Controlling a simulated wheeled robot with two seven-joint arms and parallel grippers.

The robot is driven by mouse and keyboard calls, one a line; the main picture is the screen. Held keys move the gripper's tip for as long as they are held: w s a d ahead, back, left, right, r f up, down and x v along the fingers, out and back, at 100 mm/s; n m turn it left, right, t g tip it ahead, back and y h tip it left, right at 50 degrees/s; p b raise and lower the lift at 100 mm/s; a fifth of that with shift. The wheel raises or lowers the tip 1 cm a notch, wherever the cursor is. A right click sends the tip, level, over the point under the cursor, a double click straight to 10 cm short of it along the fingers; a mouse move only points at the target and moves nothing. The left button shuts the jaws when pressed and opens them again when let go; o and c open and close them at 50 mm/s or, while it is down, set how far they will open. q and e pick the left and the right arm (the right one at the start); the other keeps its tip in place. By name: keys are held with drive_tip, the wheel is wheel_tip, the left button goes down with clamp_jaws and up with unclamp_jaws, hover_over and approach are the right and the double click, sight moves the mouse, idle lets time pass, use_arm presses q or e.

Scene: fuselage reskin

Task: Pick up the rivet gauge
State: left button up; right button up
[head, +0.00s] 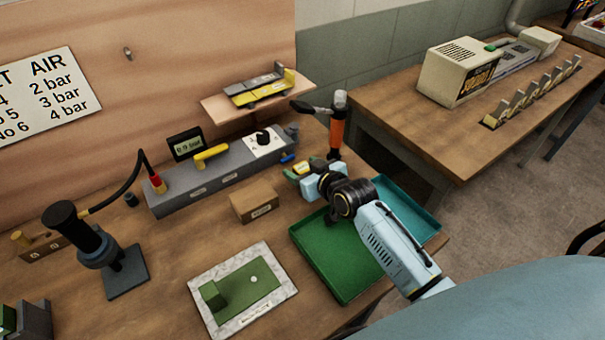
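My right gripper (306,177) reaches in from the lower right, over the back of the bench beyond the green tray. Its pale blue fingers are beside a small yellow and green object (298,170), which may be the rivet gauge; its label is too small to read. The gripper covers part of that object. I cannot tell whether the fingers are apart or closed on it. My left gripper is not in view.
An orange-handled tool (337,132) stands just behind my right gripper. A grey console (205,182) and a cardboard box (254,204) are to its left. A green tray (335,280) and a teal tray (424,222) are in front. A marble plate (213,318) lies near the front.

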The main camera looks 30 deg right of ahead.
sight(304, 169)
drive_tip(key=c, duration=1.1)
wheel_tip(304, 169, up, 10)
drive_tip(key=shift+r+p, duration=0.1)
drive_tip(key=shift+p, duration=0.65)
drive_tip(key=shift+c, duration=0.2)
